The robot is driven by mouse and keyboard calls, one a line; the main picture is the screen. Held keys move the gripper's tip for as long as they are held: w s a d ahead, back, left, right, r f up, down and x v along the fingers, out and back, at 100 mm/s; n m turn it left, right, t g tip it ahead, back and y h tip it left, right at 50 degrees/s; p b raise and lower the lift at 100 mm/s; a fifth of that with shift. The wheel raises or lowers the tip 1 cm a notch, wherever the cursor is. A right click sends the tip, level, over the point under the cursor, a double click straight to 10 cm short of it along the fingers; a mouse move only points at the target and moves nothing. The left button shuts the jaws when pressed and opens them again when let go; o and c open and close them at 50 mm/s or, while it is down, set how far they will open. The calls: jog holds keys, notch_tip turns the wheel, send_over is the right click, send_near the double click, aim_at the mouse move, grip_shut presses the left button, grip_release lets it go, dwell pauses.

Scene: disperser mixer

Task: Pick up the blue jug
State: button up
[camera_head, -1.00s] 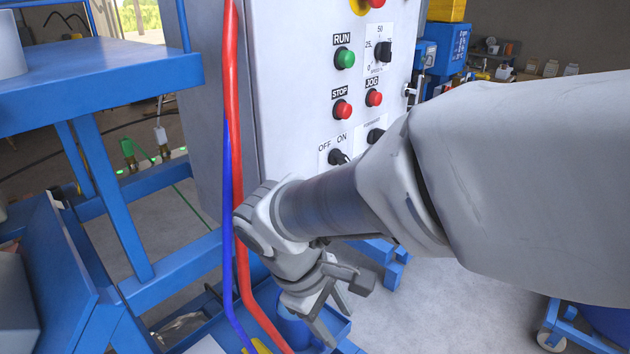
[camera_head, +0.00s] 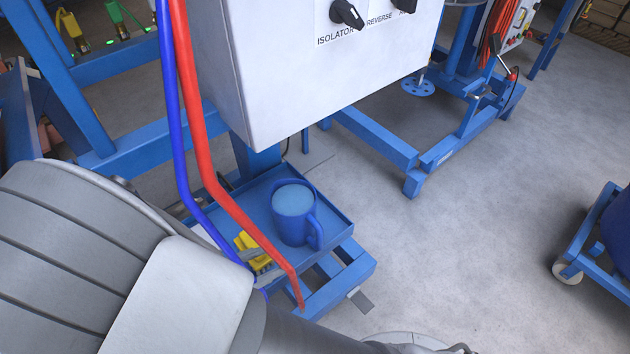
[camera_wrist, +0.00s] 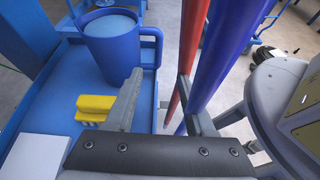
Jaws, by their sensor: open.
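The blue jug (camera_head: 291,219) stands upright on a small blue tray (camera_head: 338,209) below the control box, its handle toward the lower right. Its top shows a pale blue surface. In the wrist view the jug (camera_wrist: 108,55) is at the upper left, with its handle (camera_wrist: 156,45) on the right side. My gripper (camera_wrist: 160,78) is open, with nothing held between its fingers. The left finger overlaps the lower right of the jug in the picture; I cannot tell whether they touch.
A red hose (camera_head: 197,120) and a blue hose (camera_head: 173,120) hang left of the jug; in the wrist view they pass by the right finger. A yellow object (camera_wrist: 95,108) and a white sheet (camera_wrist: 35,160) lie on the tray. The control box (camera_head: 310,75) overhangs behind.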

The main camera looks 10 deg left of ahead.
aim_at(317, 241)
jog(key=b+x, duration=0.1)
jog(key=x, duration=0.3)
jog(key=b+x, duration=0.1)
jog(key=x, duration=0.3)
jog(key=b+x, duration=0.1)
jog(key=x, duration=0.2)
jog(key=shift+w+d+f, duration=0.1)
jog(key=shift+w+f, duration=0.15)
jog(key=shift+f, duration=0.2)
jog(key=b+x, duration=0.1)
jog(key=x, duration=0.4)
jog(key=shift+w+d+r+b, duration=0.15)
jog(key=shift+w+d+b, duration=0.15)
jog(key=shift+b, duration=0.1)
jog(key=shift+a, duration=0.1)
grip_shut()
jog(key=shift+r, duration=0.1)
